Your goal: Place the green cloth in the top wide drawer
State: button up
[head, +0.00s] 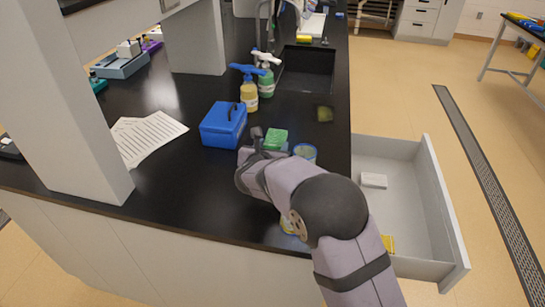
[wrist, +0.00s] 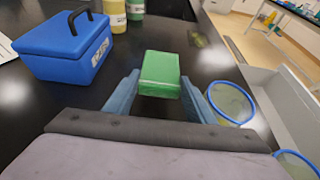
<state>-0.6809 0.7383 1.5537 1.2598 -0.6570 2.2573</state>
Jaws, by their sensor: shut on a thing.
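The green cloth (head: 277,137) looks like a small folded block above the black bench top, beside the blue case. My gripper (head: 264,147) is shut on it; in the wrist view the cloth (wrist: 159,70) sits between the two blue fingers of my gripper (wrist: 161,88). I cannot tell whether the cloth still touches the bench. The wide drawer (head: 441,200) stands open to the right of the bench. A small white box (head: 374,180) and a yellow item (head: 388,243) are inside it. My arm hides part of the drawer's near left side.
A blue case (head: 223,125) and two spray bottles (head: 249,95) stand behind and left. A blue-rimmed round container (head: 305,152) is close to the right of my gripper. An olive pad (head: 325,114) lies near the sink (head: 306,69). Papers (head: 146,136) lie left.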

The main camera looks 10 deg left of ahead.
notch_tip(320, 180, up, 5)
notch_tip(320, 180, up, 4)
jog(key=p, duration=0.4)
jog(key=shift+r, duration=0.25)
jog(key=shift+a+f, duration=0.1)
jog(key=shift+f, duration=0.1)
dwell(0.9)
jog(key=shift+s+a+f+b, duration=0.1)
jog(key=shift+a+f+b, duration=0.15)
jog(key=shift+f+b, duration=0.05)
jog(key=s+a+f+b, duration=0.3)
jog(key=a+f+b, duration=0.1)
jog(key=a+b, duration=0.1)
jog(key=shift+w+a+f+p, duration=0.1)
jog(key=shift+f+p, duration=0.2)
jog(key=shift+f, duration=2.05)
jog(key=shift+a+f+p, duration=0.1)
jog(key=shift+f+p, duration=0.2)
jog(key=shift+f, duration=2.05)
jog(key=shift+f, duration=0.2)
